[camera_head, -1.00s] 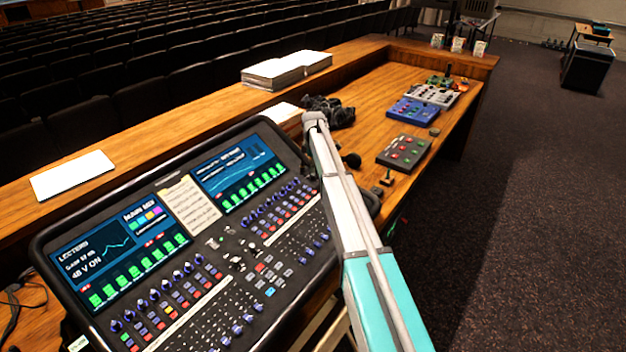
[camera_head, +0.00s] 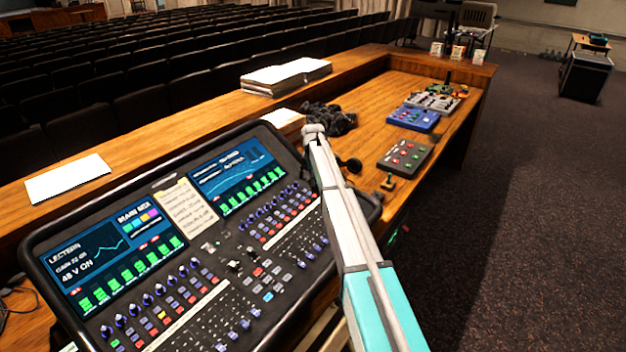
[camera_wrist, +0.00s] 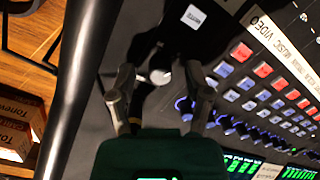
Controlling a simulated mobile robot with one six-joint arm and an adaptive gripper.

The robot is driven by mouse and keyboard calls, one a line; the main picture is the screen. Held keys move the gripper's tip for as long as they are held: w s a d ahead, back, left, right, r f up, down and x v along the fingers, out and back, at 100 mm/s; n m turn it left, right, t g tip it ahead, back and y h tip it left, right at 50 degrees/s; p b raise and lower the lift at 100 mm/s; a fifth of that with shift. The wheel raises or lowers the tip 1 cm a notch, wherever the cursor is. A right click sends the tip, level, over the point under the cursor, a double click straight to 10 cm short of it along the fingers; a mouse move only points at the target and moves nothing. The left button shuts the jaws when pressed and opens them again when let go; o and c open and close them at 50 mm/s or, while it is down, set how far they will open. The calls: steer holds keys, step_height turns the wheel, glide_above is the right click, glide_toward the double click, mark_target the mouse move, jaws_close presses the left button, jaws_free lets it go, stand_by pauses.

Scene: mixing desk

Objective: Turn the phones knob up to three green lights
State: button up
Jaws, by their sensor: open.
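The mixing desk (camera_head: 232,262) fills the lower left of the head view, with two screens, rows of knobs and faders. My gripper (camera_wrist: 160,73) shows in the wrist view with its two fingers apart over the desk's dark panel. A small pale round knob (camera_wrist: 160,77) shows between the fingertips; I cannot tell whether they touch it or whether it is the phones knob. My arm hides part of the desk's right side in the head view, and the gripper is not visible there.
Coloured buttons (camera_wrist: 263,69) and blue knobs lie right of my gripper in the wrist view. A grey button box (camera_head: 405,156) and a blue box (camera_head: 413,117) stand on the wooden counter. Papers (camera_head: 68,178) lie on the ledge. Open carpet is at the right.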

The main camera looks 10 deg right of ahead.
jaws_close()
steer(key=shift+m, duration=0.4)
steer(key=m, duration=0.5)
steer(key=m+y, duration=0.1)
steer(key=m, duration=0.5)
stand_by(0.3)
stand_by(0.5)
jaws_free()
